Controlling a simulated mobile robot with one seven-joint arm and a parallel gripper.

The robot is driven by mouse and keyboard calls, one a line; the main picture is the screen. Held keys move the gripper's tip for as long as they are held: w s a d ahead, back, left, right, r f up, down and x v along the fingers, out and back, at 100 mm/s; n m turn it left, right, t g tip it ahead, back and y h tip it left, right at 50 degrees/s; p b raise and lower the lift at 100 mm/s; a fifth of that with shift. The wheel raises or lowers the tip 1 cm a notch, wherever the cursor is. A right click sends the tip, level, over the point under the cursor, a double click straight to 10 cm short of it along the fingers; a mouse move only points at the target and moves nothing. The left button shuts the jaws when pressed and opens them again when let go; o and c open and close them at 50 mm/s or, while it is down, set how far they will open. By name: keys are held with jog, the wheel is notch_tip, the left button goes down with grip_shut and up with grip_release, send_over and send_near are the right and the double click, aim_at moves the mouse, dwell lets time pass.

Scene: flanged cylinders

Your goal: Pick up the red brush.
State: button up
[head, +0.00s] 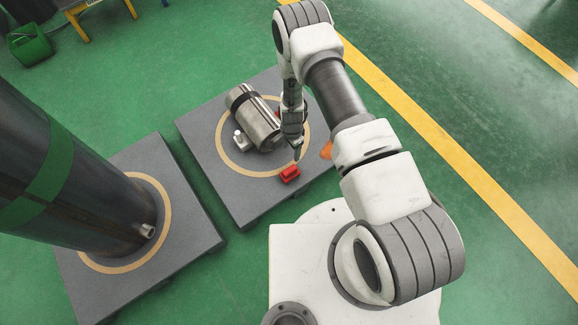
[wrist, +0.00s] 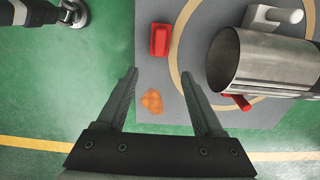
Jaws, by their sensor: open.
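A small red block-like object, which I take to be the red brush (head: 289,174), lies on the dark grey slab (head: 243,211) near its front edge. In the wrist view the red brush (wrist: 159,40) lies beyond my fingertips, roughly in line with the gap between them. My gripper (head: 297,154) is above the slab, close to the brush in the head view. In the wrist view my gripper (wrist: 160,73) is open, with nothing held between its fingers. I cannot tell its exact height above the brush.
A metal cylinder (head: 255,118) lies on the slab, with a white fitting (head: 240,140) beside it. An orange item (wrist: 152,102) lies near the slab's edge. A red piece (wrist: 238,101) shows beside the cylinder. A large dark column (head: 70,180) stands on another slab at left.

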jog(key=b, duration=0.5)
send_near(290, 170)
notch_tip(290, 170, down, 5)
jog(key=shift+w+d+f, duration=0.1)
jog(key=shift+d, duration=0.05)
jog(key=shift+a+f+b, duration=0.15)
jog(key=shift+f+b, duration=0.5)
jog(key=shift+f, duration=0.7)
jog(key=shift+a+f+b, duration=0.1)
jog(key=shift+f+b, duration=0.55)
jog(key=shift+f, duration=0.65)
jog(key=shift+c, duration=0.3)
grip_shut()
jog(key=shift+r, duration=0.1)
jog(key=shift+r, duration=0.1)
notch_tip(290, 170, up, 4)
jog(key=p, duration=0.2)
jog(key=shift+r+p, duration=0.2)
jog(key=shift+p, duration=0.15)
jog(key=s+d+r+p, duration=0.1)
jog(key=d+r+p, duration=0.1)
jog(key=d, duration=0.3)
jog(key=s+d+r+p, duration=0.1)
jog(key=d+r+p, duration=0.1)
jog(key=d+r, duration=0.2)
jog(key=shift+s+d+r, duration=0.15)
jog(key=shift+s+d, duration=0.15)
jog(key=shift+d, duration=0.95)
